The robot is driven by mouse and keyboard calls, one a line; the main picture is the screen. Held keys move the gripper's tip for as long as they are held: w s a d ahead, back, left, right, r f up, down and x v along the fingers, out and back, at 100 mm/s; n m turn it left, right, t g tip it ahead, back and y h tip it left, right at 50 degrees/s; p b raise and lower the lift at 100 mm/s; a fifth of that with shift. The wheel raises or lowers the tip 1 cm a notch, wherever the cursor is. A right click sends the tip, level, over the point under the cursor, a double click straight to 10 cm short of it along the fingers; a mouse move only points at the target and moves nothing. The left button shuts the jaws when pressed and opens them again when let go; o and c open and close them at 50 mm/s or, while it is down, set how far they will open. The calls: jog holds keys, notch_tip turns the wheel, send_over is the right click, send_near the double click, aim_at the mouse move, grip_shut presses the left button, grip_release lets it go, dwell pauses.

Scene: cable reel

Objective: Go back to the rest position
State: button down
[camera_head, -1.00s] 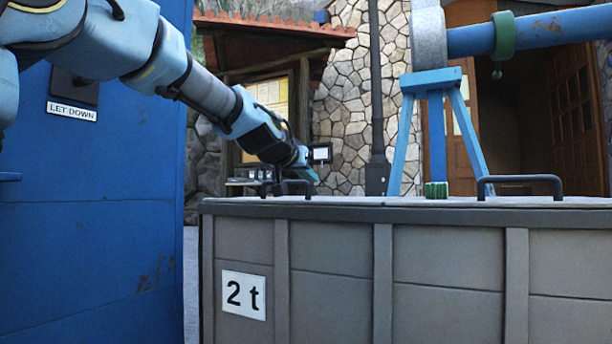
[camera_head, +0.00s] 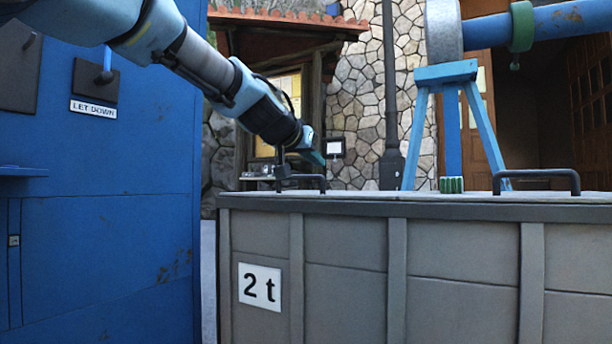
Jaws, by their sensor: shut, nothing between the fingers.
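My arm reaches in from the upper left of the head view. My gripper (camera_head: 308,156) is shut and empty, at the end of the arm. It appears just above or behind the left black handle on the grey crate's top; I cannot tell whether it touches anything. The fingertips are small and dark in this view.
A blue cabinet (camera_head: 110,230) with a "LET DOWN" label (camera_head: 93,108) and a lever (camera_head: 106,66) stands at left. The grey crate (camera_head: 340,270) marked "2 t" fills the lower right. Handles (camera_head: 540,174) rise from its top. A blue trestle (camera_head: 446,72) and pipe (camera_head: 575,24) stand behind.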

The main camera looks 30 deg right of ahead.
jog(key=w+a+f+n+y+p, duration=0.25)
jog(key=a+f, duration=0.35)
jog(key=a, duration=0.4)
jog(key=w+a+f+n+g+y+p, duration=0.1)
jog(key=a+f+n+y+p, duration=0.2)
jog(key=a+f, duration=0.45)
jog(key=w+a+f+n+y+p, duration=0.1)
jog(key=w+a+f+y+p, duration=0.25)
jog(key=a, duration=0.85)
jog(key=s+a+f+n+g+y+p, duration=0.2)
jog(key=s+a+f+p, duration=0.25)
jog(key=s+a, duration=0.35)
jog(key=s+a+f+n+g+y+p, duration=0.25)
jog(key=s+a+p, duration=0.35)
jog(key=a, duration=0.5)
notch_tip(320, 180, up, 37)
jog(key=p, duration=3.6)
jog(key=shift+w+d+h+p, duration=0.25)
jog(key=shift+w+h+p, duration=0.1)
jog(key=shift+h, duration=0.1)
